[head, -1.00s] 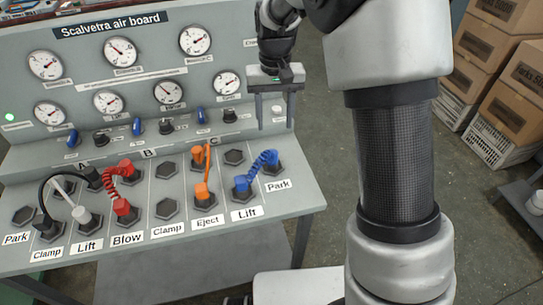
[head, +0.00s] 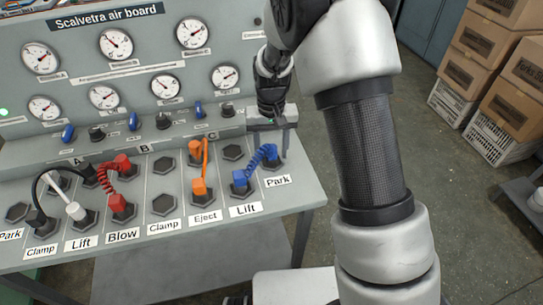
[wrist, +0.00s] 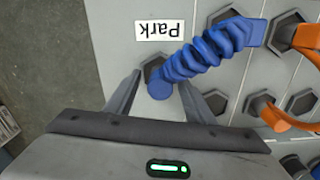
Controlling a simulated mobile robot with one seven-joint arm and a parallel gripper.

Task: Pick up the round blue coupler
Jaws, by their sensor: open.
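The round blue coupler (wrist: 160,89) sits on the hexagonal socket beside the right-hand Park label, and its top shows as a disc in the wrist view. In the head view the coupler (head: 271,160) is partly behind its hose. A coiled blue hose (wrist: 207,50) joins it to a squarer blue coupler (wrist: 248,31) on the Lift socket. My gripper (wrist: 162,93) is open, with one finger on each side of the round coupler. I cannot tell whether either finger touches it. In the head view my gripper (head: 268,140) is low over the board's right end.
Orange couplers and hose (head: 199,186) stand left of the blue pair, with red ones (head: 120,205) further left. Gauges (head: 225,77) and small blue valve levers (head: 198,109) are on and below the upright panel behind. The floor right of the bench is open, with stacked boxes beyond.

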